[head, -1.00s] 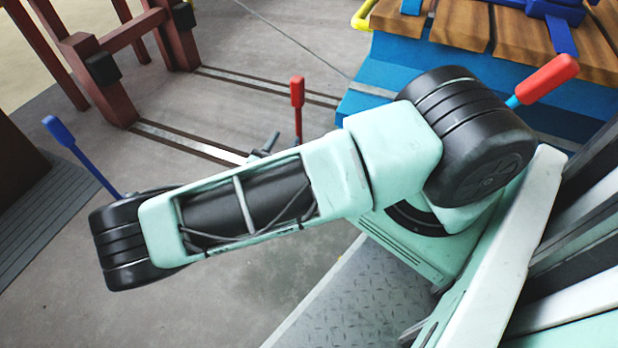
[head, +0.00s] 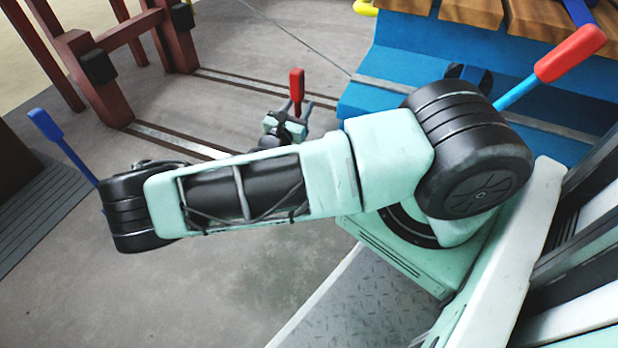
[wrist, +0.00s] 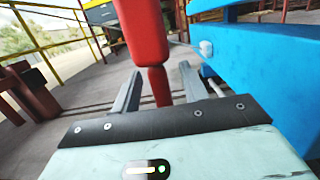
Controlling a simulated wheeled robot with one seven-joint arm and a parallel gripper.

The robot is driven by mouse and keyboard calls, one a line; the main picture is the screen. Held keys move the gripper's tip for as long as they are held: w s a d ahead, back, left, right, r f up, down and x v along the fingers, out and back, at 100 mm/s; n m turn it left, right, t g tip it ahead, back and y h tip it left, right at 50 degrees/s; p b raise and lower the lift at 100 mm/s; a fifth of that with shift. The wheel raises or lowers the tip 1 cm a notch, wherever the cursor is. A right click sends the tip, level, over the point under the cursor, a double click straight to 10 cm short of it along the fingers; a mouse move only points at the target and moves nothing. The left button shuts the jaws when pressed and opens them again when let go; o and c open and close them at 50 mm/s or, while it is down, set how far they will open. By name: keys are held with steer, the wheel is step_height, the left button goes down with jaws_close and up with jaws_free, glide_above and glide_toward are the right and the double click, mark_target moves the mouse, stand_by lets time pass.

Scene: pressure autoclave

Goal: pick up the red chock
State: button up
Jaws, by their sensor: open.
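The red chock (head: 296,86) stands upright on the floor, a thick bright red grip above a thinner red shaft. In the head view it shows just beyond my forearm, which hides its lower part. My gripper (head: 296,106) is open there, with its fingers near the shaft. In the wrist view the red chock (wrist: 159,85) rises between the two open fingers of my gripper (wrist: 160,72), its thick grip reaching past the top edge. Contact with the fingers cannot be made out.
A blue-handled bar (head: 46,124) stands at the left, and a red-handled blue bar (head: 568,55) at the right. A blue cart (head: 400,60) with wooden slats is close on the right. A dark red frame (head: 95,70) stands at the back left. Floor rails (head: 175,139) run between.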

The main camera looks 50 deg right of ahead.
steer(key=shift+c, duration=0.3)
jaws_close()
stand_by(1.1)
steer(key=shift+r, duration=0.1)
